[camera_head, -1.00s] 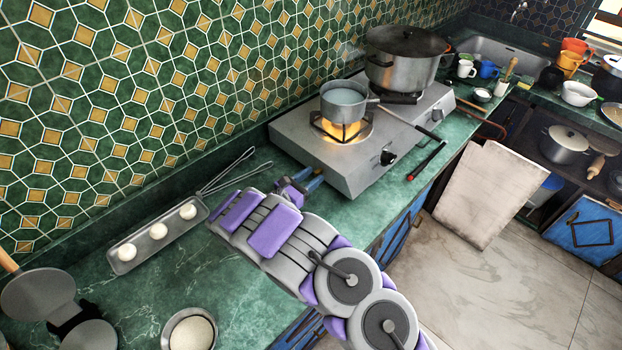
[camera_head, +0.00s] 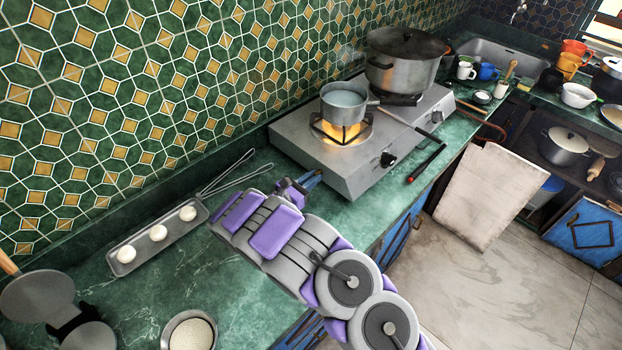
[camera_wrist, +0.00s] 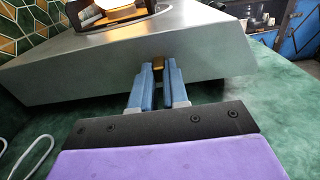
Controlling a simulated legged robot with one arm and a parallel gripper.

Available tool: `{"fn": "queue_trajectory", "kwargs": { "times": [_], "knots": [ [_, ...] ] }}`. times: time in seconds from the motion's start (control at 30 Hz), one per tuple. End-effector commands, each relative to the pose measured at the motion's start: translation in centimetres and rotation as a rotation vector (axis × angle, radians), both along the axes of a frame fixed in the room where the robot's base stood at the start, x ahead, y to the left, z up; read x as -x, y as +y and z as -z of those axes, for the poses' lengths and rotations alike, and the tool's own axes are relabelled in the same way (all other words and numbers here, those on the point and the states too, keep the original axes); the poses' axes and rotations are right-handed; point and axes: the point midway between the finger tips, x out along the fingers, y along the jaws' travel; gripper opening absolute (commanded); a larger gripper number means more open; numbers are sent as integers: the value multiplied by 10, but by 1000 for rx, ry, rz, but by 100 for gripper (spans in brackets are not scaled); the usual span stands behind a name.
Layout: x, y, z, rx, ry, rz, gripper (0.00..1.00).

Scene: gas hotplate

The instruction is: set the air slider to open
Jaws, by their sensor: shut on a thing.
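The air slider (camera_wrist: 158,62) is a small brass-coloured tab on the end face of the steel gas hotplate (camera_head: 330,165). In the wrist view it shows between the tips of my gripper's blue fingers (camera_wrist: 159,72), which are shut on it. The hotplate's end face (camera_wrist: 95,85) fills the upper part of that view. In the head view my gripper (camera_head: 313,179) is at the hotplate's near left end, low by the counter; the slider is hidden there. Slider markings cannot be made out.
A small pot (camera_head: 343,103) sits over an orange-yellow flame on the near burner. A large lidded pot (camera_head: 402,70) stands on the far burner. A long tray with white balls (camera_head: 158,235) and tongs (camera_head: 228,178) lie on the green counter (camera_head: 240,285).

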Motion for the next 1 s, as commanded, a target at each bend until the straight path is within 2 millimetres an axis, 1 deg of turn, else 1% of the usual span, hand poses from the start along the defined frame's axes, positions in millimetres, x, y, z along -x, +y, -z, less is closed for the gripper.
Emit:
{"fn": "queue_trajectory", "kwargs": {
  "times": [0.37,0.47,0.7,1.0],
  "knots": [
    [-3,3,0,0,0,-1,0],
    [-10,8,1,0,0,0,0],
    [-29,30,1,-3,-1,-1,0],
    [-39,40,1,-1,1,-3,0]
  ]
}}
